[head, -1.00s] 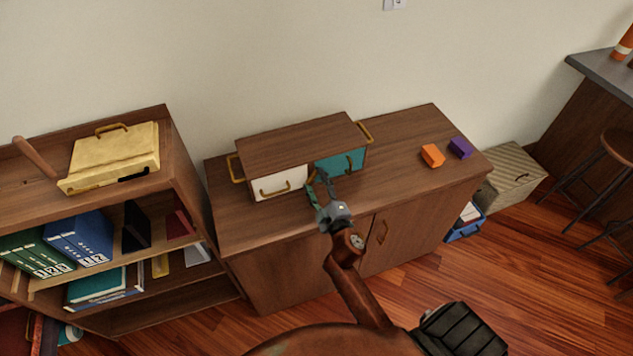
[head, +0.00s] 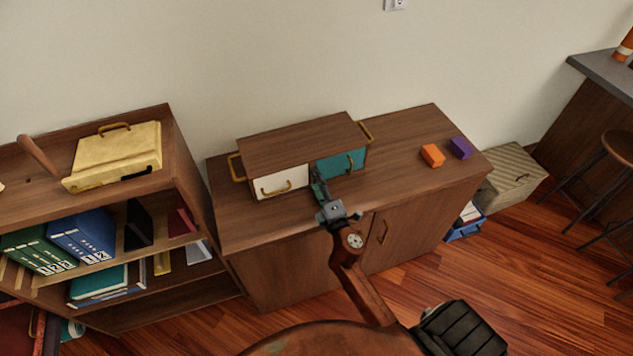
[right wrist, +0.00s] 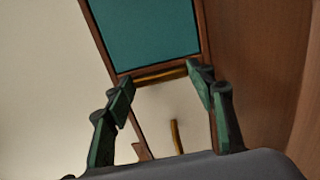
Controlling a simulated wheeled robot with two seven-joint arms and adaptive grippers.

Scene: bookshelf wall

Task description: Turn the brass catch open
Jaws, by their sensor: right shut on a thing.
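The brass catch (right wrist: 160,76) is a slim brass bar on the wooden strip between the teal drawer front (right wrist: 145,32) and the white one (right wrist: 160,105). In the right wrist view it lies across the strip, lengthwise between my fingertips. My right gripper (right wrist: 160,77) is shut on it, with a fingertip at each end. In the head view my right gripper (head: 317,178) is at the front of the small wooden drawer box (head: 300,142), and it hides the catch there. My left gripper is in neither view.
The box stands on a wooden cabinet (head: 400,190). An orange block (head: 432,155) and a purple block (head: 460,147) lie to its right. Brass handles sit on the white drawer (head: 276,188) and the box ends. A bookshelf (head: 182,180) stands at left.

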